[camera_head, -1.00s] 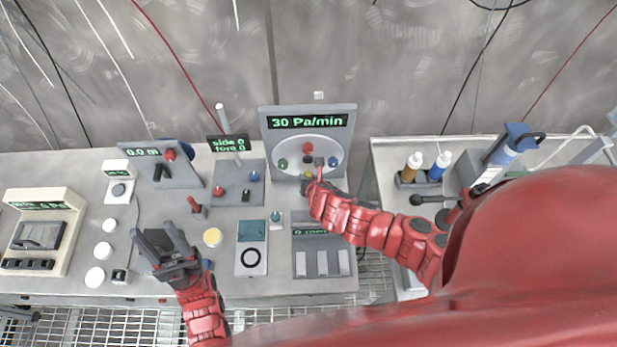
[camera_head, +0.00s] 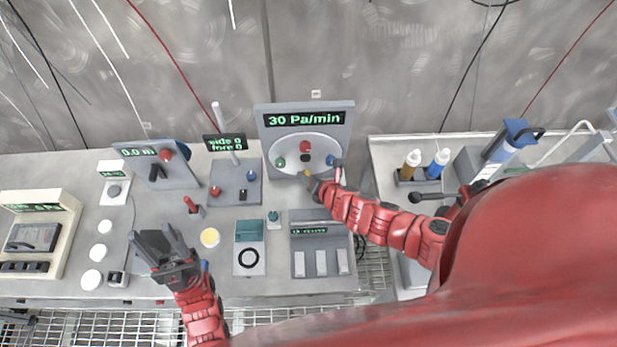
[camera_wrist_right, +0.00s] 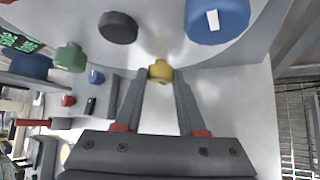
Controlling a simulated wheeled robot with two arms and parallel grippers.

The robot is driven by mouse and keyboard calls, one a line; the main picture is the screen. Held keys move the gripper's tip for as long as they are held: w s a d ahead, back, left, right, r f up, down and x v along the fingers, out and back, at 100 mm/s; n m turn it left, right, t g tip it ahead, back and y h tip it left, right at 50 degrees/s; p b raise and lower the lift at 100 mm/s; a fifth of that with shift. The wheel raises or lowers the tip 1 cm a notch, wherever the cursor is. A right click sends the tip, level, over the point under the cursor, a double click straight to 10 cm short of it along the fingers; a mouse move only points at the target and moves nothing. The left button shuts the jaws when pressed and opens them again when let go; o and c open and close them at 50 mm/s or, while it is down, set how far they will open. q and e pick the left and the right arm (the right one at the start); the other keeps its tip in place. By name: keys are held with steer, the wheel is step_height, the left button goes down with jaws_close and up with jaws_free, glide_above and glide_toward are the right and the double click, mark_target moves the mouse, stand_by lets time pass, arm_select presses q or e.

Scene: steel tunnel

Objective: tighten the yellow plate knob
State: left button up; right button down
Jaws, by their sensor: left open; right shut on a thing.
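The yellow knob (camera_wrist_right: 160,70) sits low on the round white plate (camera_head: 283,147) of the panel that reads "30 Pa/min". It also shows in the head view (camera_head: 307,174), partly covered by my right gripper. My right gripper (camera_wrist_right: 160,74) is shut on the yellow knob, one finger on each side of it. Red (camera_head: 305,146), green (camera_head: 280,162), blue (camera_head: 330,160) and black (camera_head: 305,158) knobs are on the same plate. My left gripper (camera_head: 155,246) is open and empty above the front left of the console.
The console (camera_head: 130,285) carries several other panels, knobs and switches. A side table with a yellow-brown bottle (camera_head: 411,165) and a blue bottle (camera_head: 438,164) stands to the right. A grated floor (camera_head: 262,316) lies in front.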

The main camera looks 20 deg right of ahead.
steer(key=c, duration=0.5)
jaws_free()
steer(key=p+v, duration=0.8)
steer(key=v, duration=0.7)
steer(key=shift+s+d+r, duration=0.15)
steer(key=shift+s+r, duration=0.1)
steer(key=shift+p+v, duration=0.5)
steer(key=shift+v, duration=0.3)
steer(key=shift+f, duration=0.1)
